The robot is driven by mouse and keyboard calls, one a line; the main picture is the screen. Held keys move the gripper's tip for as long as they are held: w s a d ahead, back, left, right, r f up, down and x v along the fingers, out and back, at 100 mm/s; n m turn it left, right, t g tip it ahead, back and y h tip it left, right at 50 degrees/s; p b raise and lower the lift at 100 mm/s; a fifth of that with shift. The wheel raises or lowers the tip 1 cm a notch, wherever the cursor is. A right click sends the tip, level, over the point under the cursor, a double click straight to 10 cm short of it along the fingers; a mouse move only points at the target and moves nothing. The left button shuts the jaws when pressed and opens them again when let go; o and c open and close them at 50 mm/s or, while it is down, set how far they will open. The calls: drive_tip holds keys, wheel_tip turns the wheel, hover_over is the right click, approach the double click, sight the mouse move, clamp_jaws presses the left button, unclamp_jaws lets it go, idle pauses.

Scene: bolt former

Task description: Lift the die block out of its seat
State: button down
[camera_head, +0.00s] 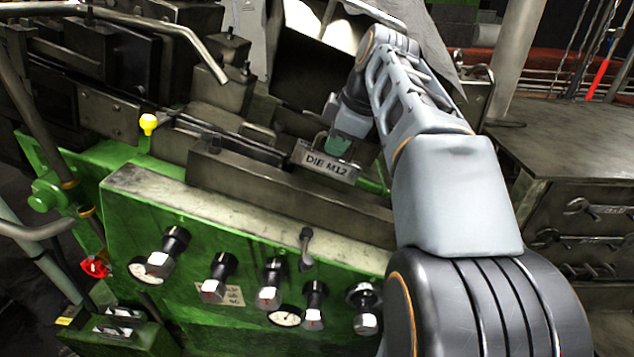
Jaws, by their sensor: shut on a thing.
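The die block (326,163) is a grey metal block with a plate reading "DIE M12". It sits low behind the long dark front bar of the green machine, and its lower part is hidden there, so I cannot tell whether it touches its seat. My gripper (338,144) points down at the top of the block and is shut on it, at what looks like a handle. The fingertips are small and partly hidden by the wrist.
The dark front bar (285,195) runs along the machine before the block. Several black knobs and gauges line the green front panel (240,235). A yellow knob (148,121) and a bent metal rail (185,32) are at left. A workbench (565,140) stands at right.

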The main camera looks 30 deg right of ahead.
drive_tip(key=shift+s+r, duration=0.1)
drive_tip(key=shift+r, duration=0.1)
drive_tip(key=s+a+r+g+h, duration=0.2)
drive_tip(key=s+a+r+h, duration=0.1)
drive_tip(key=s, duration=0.5)
drive_tip(key=shift+s+a+r+n+h, duration=0.3)
drive_tip(key=shift+a+r, duration=0.6)
drive_tip(key=shift+a, duration=0.05)
drive_tip(key=shift+f, duration=0.1)
